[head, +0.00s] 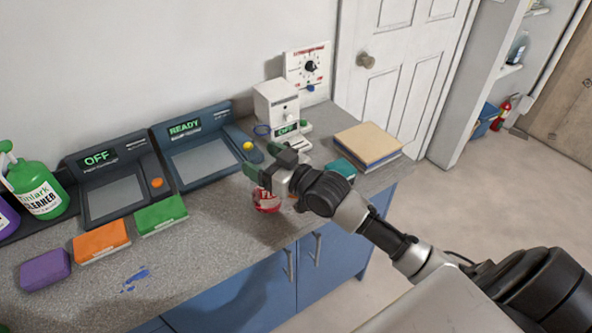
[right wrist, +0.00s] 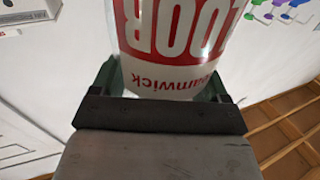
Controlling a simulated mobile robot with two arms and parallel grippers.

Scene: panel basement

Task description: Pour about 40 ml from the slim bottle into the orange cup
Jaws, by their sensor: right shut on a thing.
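My right gripper (head: 268,172) is shut on a container with a red and white label (head: 267,200), above or on the grey counter. In the right wrist view the container (right wrist: 170,45) fills the space between the green fingertips. I see no orange cup in either view. My left gripper is not in view.
The counter (head: 205,240) holds purple (head: 45,270), orange (head: 100,240) and green (head: 160,214) blocks, and a blue smear (head: 137,278). Behind stand two dark consoles (head: 110,185), a green cleaner bottle (head: 38,190) and a white device (head: 276,104). Books (head: 367,145) lie to the right.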

